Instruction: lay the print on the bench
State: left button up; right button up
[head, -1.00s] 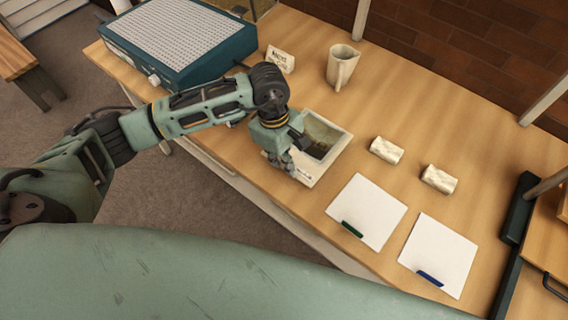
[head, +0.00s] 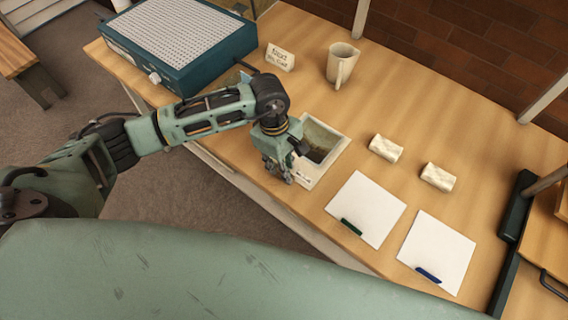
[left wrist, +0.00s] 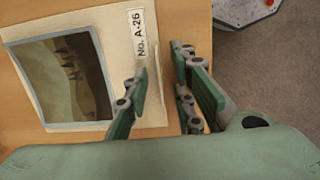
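The print (head: 333,159) is a dark landscape picture in a pale mount. In the left wrist view the print (left wrist: 64,75) shows a "No. A-26" label on its mount. My left gripper (head: 280,175) is at the print's front-left side. The gripper hides part of the mount in the head view. My right gripper is out of view.
A teal box with a perforated top (head: 178,40) stands at the back left. A sign card (head: 280,57) and a pale jug (head: 341,64) stand behind the print.

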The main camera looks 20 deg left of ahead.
pick_arm(q)
jog(key=shift+r, duration=0.25)
notch_tip(320, 180, up, 12)
jog(key=a+b, duration=0.1)
jog(key=b, duration=0.2)
jog(key=shift+w+a+f, duration=0.15)
jog(key=shift+w+a, duration=0.1)
jog(key=shift+a, duration=0.15)
